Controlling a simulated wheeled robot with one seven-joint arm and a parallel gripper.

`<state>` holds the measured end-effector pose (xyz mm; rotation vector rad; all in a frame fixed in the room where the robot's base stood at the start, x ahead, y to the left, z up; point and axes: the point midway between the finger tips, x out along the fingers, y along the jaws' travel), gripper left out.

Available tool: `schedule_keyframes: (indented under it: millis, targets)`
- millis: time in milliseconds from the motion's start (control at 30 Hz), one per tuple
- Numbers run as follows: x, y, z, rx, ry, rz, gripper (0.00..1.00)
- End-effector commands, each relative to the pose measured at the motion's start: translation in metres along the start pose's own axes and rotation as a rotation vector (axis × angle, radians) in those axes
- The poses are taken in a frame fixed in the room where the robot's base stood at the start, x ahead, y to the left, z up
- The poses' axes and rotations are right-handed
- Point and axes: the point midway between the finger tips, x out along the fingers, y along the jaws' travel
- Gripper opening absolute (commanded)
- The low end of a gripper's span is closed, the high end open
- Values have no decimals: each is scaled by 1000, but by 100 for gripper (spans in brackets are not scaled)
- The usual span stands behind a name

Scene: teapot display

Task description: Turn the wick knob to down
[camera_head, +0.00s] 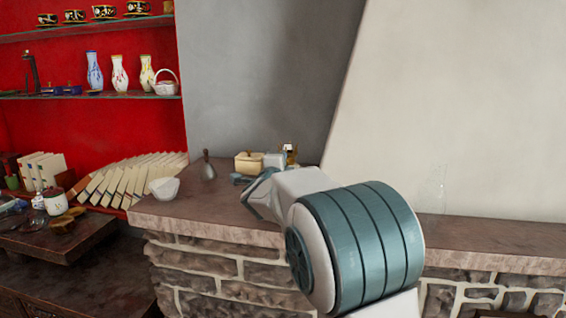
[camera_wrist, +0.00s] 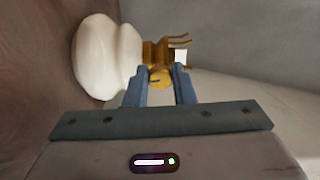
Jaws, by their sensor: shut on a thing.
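A brass lamp burner (camera_wrist: 155,52) shows in the wrist view, with a round brass wick knob (camera_wrist: 160,78) at its near side. My gripper (camera_wrist: 159,77) has one blue-grey finger on each side of the knob and is shut on it. The fingertips partly cover the knob's sides, and its turn position is hard to tell. In the head view a small brass piece (camera_head: 290,152) shows behind my arm on the stone ledge. My arm hides most of the lamp and the fingertips there.
A rounded white object (camera_wrist: 105,55) stands close to the left finger in the wrist view. On the ledge (camera_head: 215,205) are a cream lidded box (camera_head: 248,163), a grey bell-like object (camera_head: 208,167) and a white bowl (camera_head: 164,188). A pale wall rises behind.

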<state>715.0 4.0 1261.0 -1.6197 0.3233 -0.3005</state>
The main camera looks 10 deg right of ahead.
Motion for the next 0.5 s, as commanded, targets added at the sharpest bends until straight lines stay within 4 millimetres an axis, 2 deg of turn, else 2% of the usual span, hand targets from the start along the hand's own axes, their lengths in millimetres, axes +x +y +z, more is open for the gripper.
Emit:
schedule_keyframes:
  millis: [500]
  targets:
    - [0, 0, 0, -486, -1, 1, 0]
